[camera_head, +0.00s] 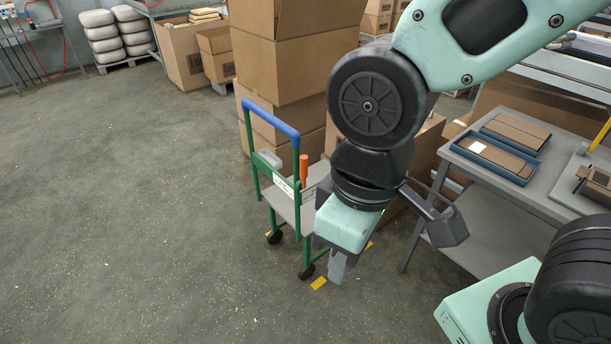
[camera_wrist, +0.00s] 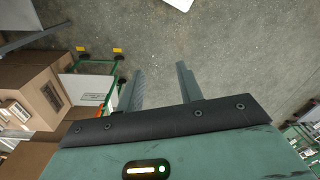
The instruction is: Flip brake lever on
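A green-framed cart (camera_head: 306,226) with a blue handle bar (camera_head: 268,120) stands on the floor, left of my arm in the head view. An upright orange lever (camera_head: 303,168) rises near its handle end. The lever looks like the brake lever. My gripper (camera_head: 338,266) points down in front of the cart's right part and hides some of it. In the wrist view my gripper (camera_wrist: 160,80) is open, with bare floor between its fingers. The cart's green frame (camera_wrist: 115,72) shows left of the fingers there, and a bit of orange shows near the gripper's edge.
Stacked cardboard boxes (camera_head: 285,60) stand right behind the cart. A grey table (camera_head: 455,157) with blue trays (camera_head: 483,158) is to the right. Yellow floor marks (camera_head: 319,283) lie by the cart's wheels. The floor left of the cart is clear.

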